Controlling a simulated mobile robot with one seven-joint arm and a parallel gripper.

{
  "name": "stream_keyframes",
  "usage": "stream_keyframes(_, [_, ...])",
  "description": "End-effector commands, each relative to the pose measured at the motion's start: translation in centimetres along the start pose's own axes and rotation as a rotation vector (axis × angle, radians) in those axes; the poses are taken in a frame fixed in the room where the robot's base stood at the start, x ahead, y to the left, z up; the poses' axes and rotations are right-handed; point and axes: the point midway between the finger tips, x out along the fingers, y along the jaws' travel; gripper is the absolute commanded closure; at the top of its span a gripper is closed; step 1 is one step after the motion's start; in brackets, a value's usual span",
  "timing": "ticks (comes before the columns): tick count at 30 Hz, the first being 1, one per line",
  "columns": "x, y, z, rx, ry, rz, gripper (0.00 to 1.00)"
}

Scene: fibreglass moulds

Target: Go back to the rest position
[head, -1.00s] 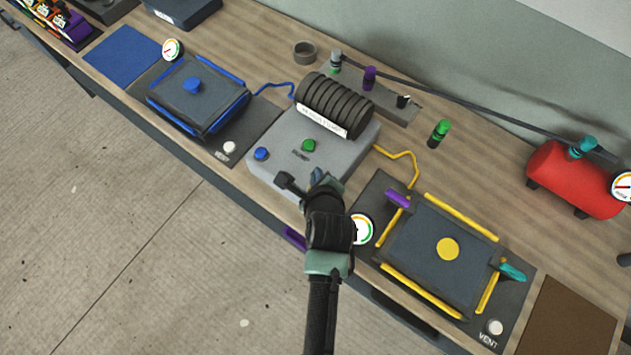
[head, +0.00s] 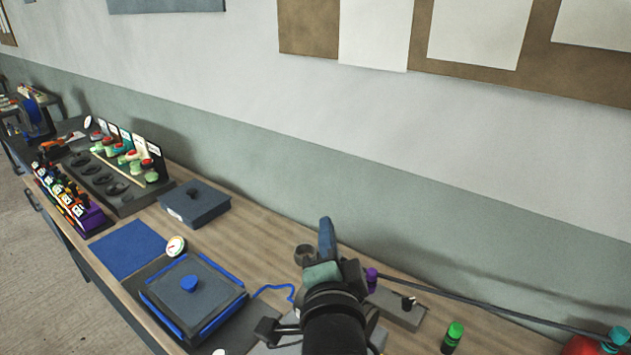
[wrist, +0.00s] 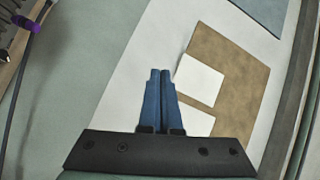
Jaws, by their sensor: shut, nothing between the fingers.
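My gripper (head: 326,238) is raised above the bench in the head view, in front of the lower wall. In the wrist view its two blue fingers (wrist: 159,98) are together and empty, pointing toward the wall with its pinned sheets. My arm hides most of the grey pump unit behind and below it.
The bench (head: 240,237) runs along the wall. A blue-edged mould (head: 215,300), a gauge (head: 176,246), a dark box (head: 194,203) and a rack of coloured items (head: 125,155) lie left. A green-capped bottle (head: 452,338) and a red tank (head: 582,346) are right. Air above the bench is clear.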

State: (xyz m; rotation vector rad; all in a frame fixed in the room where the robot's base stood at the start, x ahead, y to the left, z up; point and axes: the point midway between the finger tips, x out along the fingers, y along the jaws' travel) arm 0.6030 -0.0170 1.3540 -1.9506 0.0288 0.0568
Motion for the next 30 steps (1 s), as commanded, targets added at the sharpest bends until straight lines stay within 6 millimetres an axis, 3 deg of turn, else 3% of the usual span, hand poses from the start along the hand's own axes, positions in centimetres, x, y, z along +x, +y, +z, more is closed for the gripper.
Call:
stream_keyframes(1, [-0.6,-3.7,-1.2,-0.128,0.044,-0.096,1.00])
stream_keyframes(6, [-5.4,-15.2,-4.9,-0.567,0.263,-0.339,1.00])
stream_keyframes(9, [-9.5,-20.5,-6.6,-0.785,0.431,-0.434,1.00])
stream_keyframes(12, [-13.4,-24.0,-7.8,-0.948,0.583,-0.485,1.00])
stream_keyframes(15, [-16.2,-26.1,-8.6,-1.051,0.695,-0.503,1.00])
stream_keyframes(18, [-17.6,-27.0,-8.9,-1.105,0.754,-0.506,1.00])
stream_keyframes(30, [-17.9,-27.3,-9.0,-1.120,0.767,-0.505,1.00])
